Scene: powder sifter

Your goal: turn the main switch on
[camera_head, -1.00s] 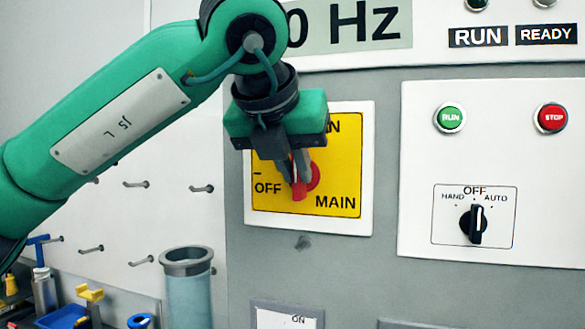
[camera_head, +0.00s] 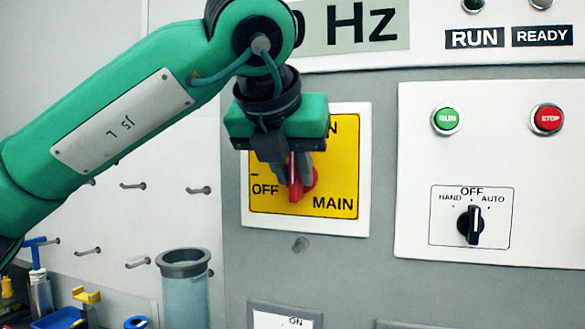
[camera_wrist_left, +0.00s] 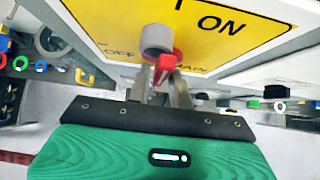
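The main switch is a red rotary knob (camera_head: 309,181) on a yellow plate (camera_head: 345,180) with a white frame. Its red handle (camera_head: 293,188) points almost straight down, beside the word OFF. The ON label is partly hidden by my gripper in the head view and shows clearly in the left wrist view. My left gripper (camera_head: 289,177) is at the switch with one finger on each side of the handle. The fingers look parted, with a small gap to the handle. The red handle also shows between them in the left wrist view (camera_wrist_left: 165,66). My right gripper is not in view.
To the right is a white panel with a green RUN button (camera_head: 446,119), a red STOP button (camera_head: 547,119) and a black selector (camera_head: 470,225). A clear cylinder (camera_head: 185,290) stands below left. Pegs and tools are at the far left.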

